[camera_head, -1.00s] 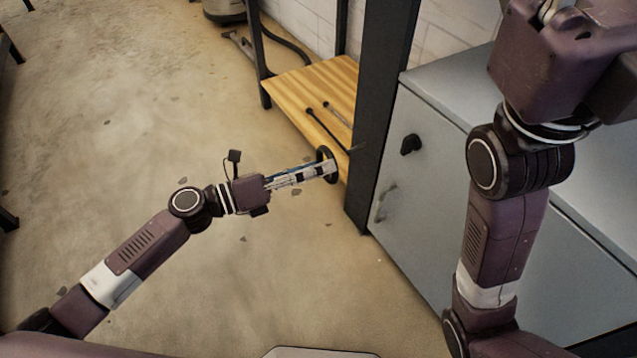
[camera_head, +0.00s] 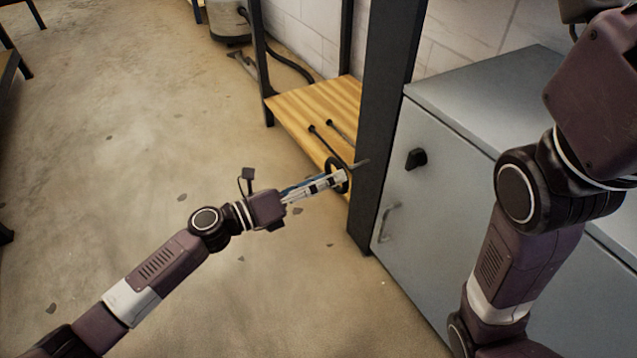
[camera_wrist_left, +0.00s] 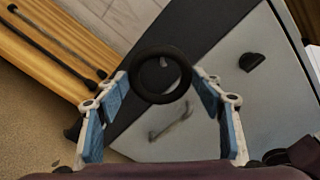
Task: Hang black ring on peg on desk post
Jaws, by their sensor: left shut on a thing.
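My left gripper (camera_head: 337,179) is shut on the black ring (camera_head: 333,162), close to the dark desk post (camera_head: 385,125). In the left wrist view the ring (camera_wrist_left: 160,98) stands upright between the two fingertips, its opening facing the camera. Through the opening I see the dark post and a small pale spot, perhaps the peg's end. In the head view a thin grey peg (camera_head: 361,163) shows at the post, just beyond the ring. I cannot tell whether the ring is around the peg's tip or in front of it. My right gripper is out of view.
A grey cabinet (camera_head: 465,170) with a black knob (camera_head: 416,158) and a handle stands right of the post. A low wooden shelf (camera_head: 300,104) with two dark rods lies behind the ring.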

